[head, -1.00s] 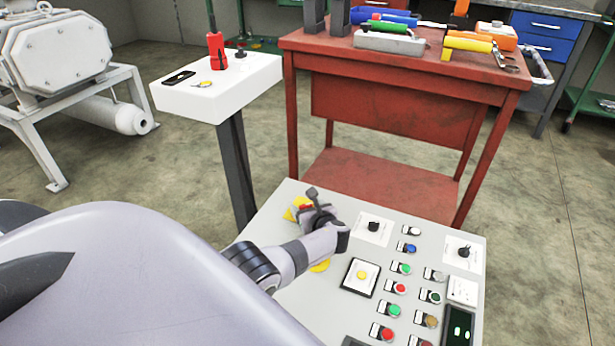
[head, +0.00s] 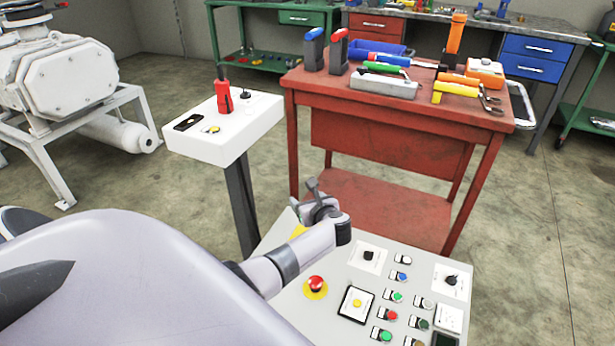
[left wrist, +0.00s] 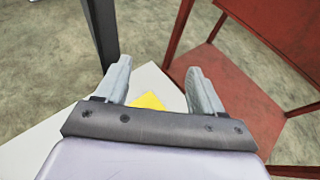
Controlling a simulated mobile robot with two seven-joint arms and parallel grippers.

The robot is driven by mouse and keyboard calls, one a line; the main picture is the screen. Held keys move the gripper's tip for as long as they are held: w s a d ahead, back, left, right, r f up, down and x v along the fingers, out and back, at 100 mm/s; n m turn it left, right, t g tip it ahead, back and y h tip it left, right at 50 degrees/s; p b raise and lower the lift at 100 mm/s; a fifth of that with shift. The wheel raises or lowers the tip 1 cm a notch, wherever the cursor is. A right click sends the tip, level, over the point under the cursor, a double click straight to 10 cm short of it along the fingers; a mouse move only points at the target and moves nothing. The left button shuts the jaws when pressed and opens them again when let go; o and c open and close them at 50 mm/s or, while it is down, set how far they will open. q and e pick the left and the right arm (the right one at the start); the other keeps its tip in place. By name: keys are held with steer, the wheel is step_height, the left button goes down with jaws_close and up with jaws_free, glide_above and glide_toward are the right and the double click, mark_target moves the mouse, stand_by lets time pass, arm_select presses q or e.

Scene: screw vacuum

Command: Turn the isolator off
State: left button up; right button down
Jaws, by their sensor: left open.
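The grey control panel (head: 290,305) stands in front of me. A yellow plate (head: 299,231), probably the isolator's, shows at its far left corner. My left arm and gripper cover most of it, and no handle shows clearly. My left gripper (head: 316,194) is over that corner, open, with nothing seen between its fingers. In the left wrist view the fingers (left wrist: 161,84) are spread apart, and part of the yellow plate (left wrist: 148,100) shows between them, low down near the gripper body. My right gripper is not in view.
A red emergency button (head: 316,284) on a yellow disc, several coloured buttons and two black knobs are on the panel. A white pedestal (head: 205,140) stands behind at the left. A red workbench (head: 385,110) with tools stands close behind the panel.

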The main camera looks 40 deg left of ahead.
arm_select(q)
step_height(320, 180, up, 5)
steer(key=shift+f+p, duration=0.1)
steer(key=shift+p, duration=0.7)
steer(key=s+d+f+n+t+h+p, duration=0.1)
steer(key=s+d+f+n+h+p, duration=0.25)
steer(key=s+d, duration=0.3)
steer(key=s+d+f+n+t+h+p, duration=0.1)
steer(key=s+d+f+n+h+p, duration=0.15)
steer(key=s+d+n+h, duration=0.35)
steer(key=s+d+r+n+t+h+p, duration=0.1)
steer(key=s+d+r+n+h+p, duration=0.1)
steer(key=s+d+r+n, duration=0.2)
steer(key=s+d+r+n+t+h+p, duration=0.1)
steer(key=s+d+r+n+h+p, duration=0.1)
steer(key=s+d+r+n, duration=0.3)
steer(key=s+d+n+h, duration=0.1)
steer(key=s+d+n, duration=0.1)
steer(key=s+d, duration=0.2)
steer(key=shift+s+d+p, duration=0.15)
steer(key=shift+d+p, duration=0.15)
steer(key=shift+p, duration=0.1)
steer(key=shift+r, duration=0.1)
